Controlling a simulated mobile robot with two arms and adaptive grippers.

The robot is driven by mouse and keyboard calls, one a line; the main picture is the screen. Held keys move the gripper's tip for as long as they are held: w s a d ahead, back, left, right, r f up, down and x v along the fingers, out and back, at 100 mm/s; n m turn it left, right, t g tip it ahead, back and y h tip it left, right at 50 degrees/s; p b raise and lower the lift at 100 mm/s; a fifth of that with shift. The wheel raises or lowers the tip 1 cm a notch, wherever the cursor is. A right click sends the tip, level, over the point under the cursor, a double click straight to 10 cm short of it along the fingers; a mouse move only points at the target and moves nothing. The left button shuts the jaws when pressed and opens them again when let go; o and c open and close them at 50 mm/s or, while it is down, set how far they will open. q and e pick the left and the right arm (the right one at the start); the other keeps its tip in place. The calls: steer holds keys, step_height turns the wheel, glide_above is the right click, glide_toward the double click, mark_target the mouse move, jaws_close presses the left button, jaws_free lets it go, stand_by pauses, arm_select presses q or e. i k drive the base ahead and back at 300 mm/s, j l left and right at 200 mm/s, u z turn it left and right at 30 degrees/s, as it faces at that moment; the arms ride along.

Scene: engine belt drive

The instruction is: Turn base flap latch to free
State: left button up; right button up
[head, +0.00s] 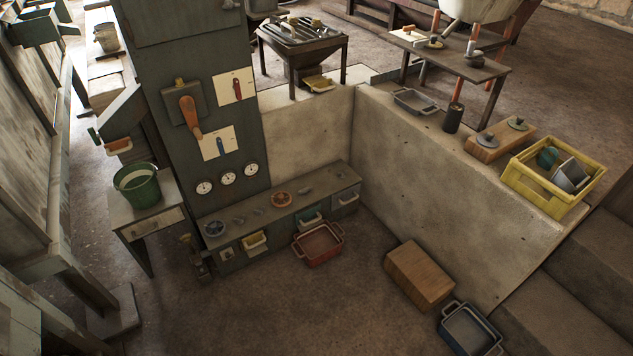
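The tall dark green cabinet (160,60) stands at the left. Its face carries an orange crank lever (191,120), a red pointer on a white plate (237,88), a blue pointer on a white plate (219,146) and three dials (228,178). A low grey-green base unit (330,189) runs along its foot, with small knobs on top and drawer-like fronts below. Neither of my grippers shows.
A red tray (319,244), a wooden block (420,275) and a blue tray (470,330) lie on the floor. A low concrete wall (440,180) bounds the right side; a yellow crate (552,190) sits on it. A green bucket (138,187) stands left. The front floor is clear.

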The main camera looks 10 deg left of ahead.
mark_target(306, 190)
steer(key=i+j, duration=0.15)
steer(key=j, duration=0.25)
steer(key=i+j, duration=0.2)
steer(key=j, duration=0.2)
steer(key=i+j+z, duration=0.1)
steer(key=j, duration=0.3)
steer(key=i+j, duration=0.2)
steer(key=j, duration=0.2)
steer(key=l+u, duration=0.1)
steer(key=u, duration=0.3)
steer(key=i+l+u, duration=0.1)
steer(key=u, duration=0.3)
steer(key=i+l+u, duration=0.1)
steer(key=u, duration=0.25)
